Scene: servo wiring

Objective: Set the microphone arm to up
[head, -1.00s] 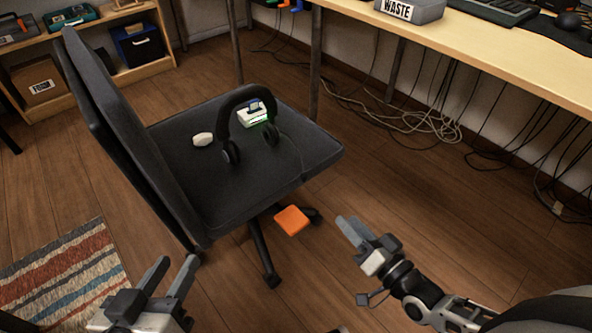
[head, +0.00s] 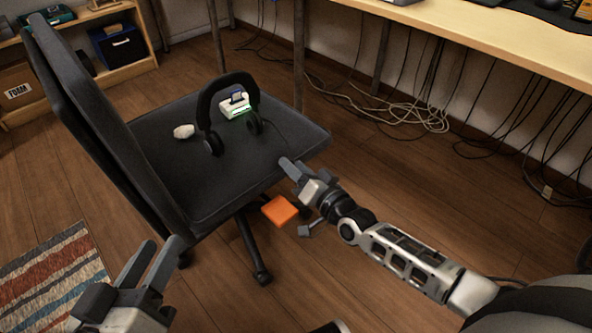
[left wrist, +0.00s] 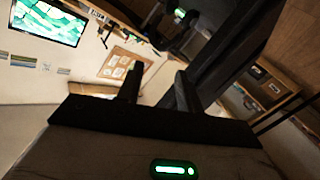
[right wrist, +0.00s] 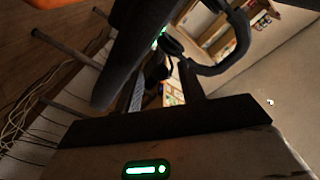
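A black headset (head: 228,82) stands on the seat of the dark office chair (head: 170,165), headband up and ear cups down. A thin dark line (head: 283,140) runs from its right ear cup toward the seat's front; I cannot tell if it is the microphone arm or a cable. My right gripper (head: 293,168) is open and empty at the seat's front right edge, short of the headset. In the right wrist view a dark curved band, apparently the headset (right wrist: 238,45), shows beyond the fingers. My left gripper (head: 161,243) is open and empty, low in front of the chair.
A white device with a green light (head: 235,104) and a small white object (head: 184,131) share the seat. The chair's tall backrest (head: 85,120) stands at left. An orange square (head: 280,210) lies below the seat's front. The desk (head: 480,45) with hanging cables is at right.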

